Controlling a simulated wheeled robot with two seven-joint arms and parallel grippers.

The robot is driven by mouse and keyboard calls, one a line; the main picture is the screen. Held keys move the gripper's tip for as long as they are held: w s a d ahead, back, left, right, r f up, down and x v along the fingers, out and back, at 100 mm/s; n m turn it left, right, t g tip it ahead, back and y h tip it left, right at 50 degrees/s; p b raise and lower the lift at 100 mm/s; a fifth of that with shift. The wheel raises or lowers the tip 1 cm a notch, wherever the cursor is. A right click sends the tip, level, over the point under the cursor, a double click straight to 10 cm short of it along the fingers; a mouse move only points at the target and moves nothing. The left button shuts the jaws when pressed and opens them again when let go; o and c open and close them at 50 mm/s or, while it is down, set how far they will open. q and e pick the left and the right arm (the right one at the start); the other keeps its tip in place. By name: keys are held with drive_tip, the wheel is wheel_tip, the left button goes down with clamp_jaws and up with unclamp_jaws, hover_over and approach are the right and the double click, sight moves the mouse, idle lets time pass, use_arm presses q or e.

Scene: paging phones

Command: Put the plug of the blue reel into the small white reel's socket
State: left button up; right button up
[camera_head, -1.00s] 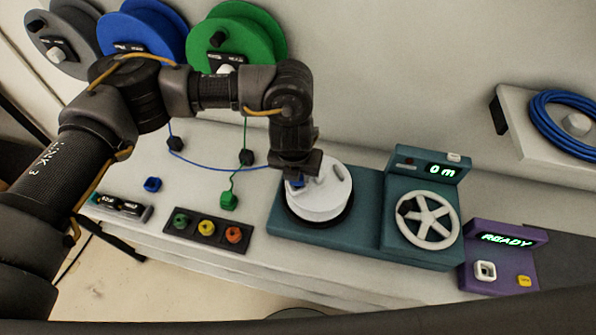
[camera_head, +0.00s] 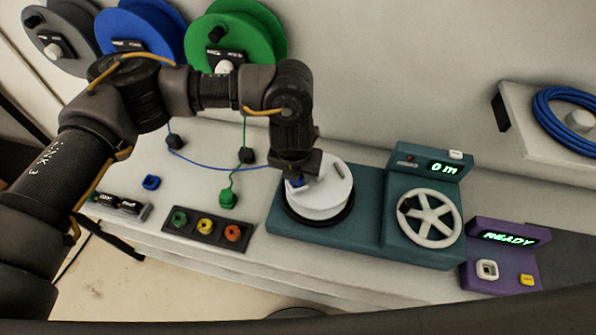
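The blue reel (camera_head: 160,22) hangs on the wall at the back left. Its thin blue cable (camera_head: 215,167) runs down through a black block and across to my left gripper (camera_head: 299,182). The small white reel (camera_head: 322,200) sits on the teal machine. My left gripper points down over the white reel's left upper part. A bit of the blue plug (camera_head: 297,182) shows at the fingertips, against or just above the reel; the fingers and the socket are mostly hidden, and I cannot tell whether the plug is seated. My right gripper is not in view.
Green (camera_head: 238,38) and grey (camera_head: 60,42) reels hang beside the blue one. A green plug (camera_head: 228,199), a blue block (camera_head: 151,182) and a panel with coloured sockets (camera_head: 207,229) lie left of the machine. The crank wheel (camera_head: 429,218) and purple READY box (camera_head: 500,262) stand right.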

use_arm(q)
drive_tip(key=o, duration=1.3)
drive_tip(key=shift+r+p, duration=3.3)
drive_tip(key=shift+r, duration=1.25)
